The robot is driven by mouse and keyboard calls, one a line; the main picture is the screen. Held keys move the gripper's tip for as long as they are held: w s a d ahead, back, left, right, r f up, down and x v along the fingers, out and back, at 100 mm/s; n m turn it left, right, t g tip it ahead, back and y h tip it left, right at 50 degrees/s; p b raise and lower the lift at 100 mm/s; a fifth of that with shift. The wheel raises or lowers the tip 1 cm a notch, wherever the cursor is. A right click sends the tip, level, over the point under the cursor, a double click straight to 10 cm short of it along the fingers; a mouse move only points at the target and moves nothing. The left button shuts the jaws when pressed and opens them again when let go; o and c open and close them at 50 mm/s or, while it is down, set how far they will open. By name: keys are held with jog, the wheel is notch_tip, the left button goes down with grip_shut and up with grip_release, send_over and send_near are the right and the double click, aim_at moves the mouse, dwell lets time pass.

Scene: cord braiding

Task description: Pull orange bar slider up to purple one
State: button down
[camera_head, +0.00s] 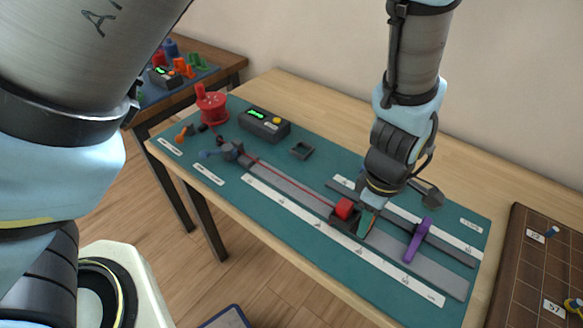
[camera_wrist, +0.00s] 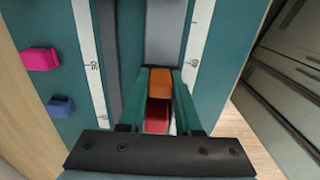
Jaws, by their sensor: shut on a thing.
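My gripper (camera_head: 366,218) is over the wide grey rail (camera_head: 433,271) on the teal mat. In the wrist view, its two green fingers (camera_wrist: 162,82) are shut on an orange block (camera_wrist: 162,88), the visible part of the orange bar slider. In the head view, my gripper largely hides this slider. A red block (camera_head: 344,208) sits right beside the fingers on a dark carriage, and it also shows between the fingers in the wrist view (camera_wrist: 157,117). The purple slider (camera_head: 416,240) lies across the rail to the right of my gripper, apart from it.
White scale strips (camera_head: 290,208) flank the rail. A red cord (camera_head: 285,179) runs left from the carriage. A red spool (camera_head: 211,104) and a dark box with a green display (camera_head: 264,124) stand at the left. A brown board (camera_head: 530,270) lies at the right. Rail between gripper and purple slider looks clear.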

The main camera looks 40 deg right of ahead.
aim_at(400, 251)
jog(key=shift+s+d+p, duration=0.35)
jog(key=shift+s+p, duration=0.1)
jog(key=shift+s, duration=0.85)
jog(key=shift+s+d+p, duration=0.35)
jog(key=shift+s+p, duration=0.15)
jog(key=shift+s, duration=0.8)
jog(key=shift+s+d+p, duration=0.35)
jog(key=shift+s+p, duration=0.1)
jog(key=shift+s, duration=0.85)
jog(key=c, duration=0.6)
grip_release()
jog(key=shift+c, duration=0.2)
jog(key=shift+r, duration=0.15)
notch_tip(400, 251, up, 7)
jog(key=p, duration=0.6)
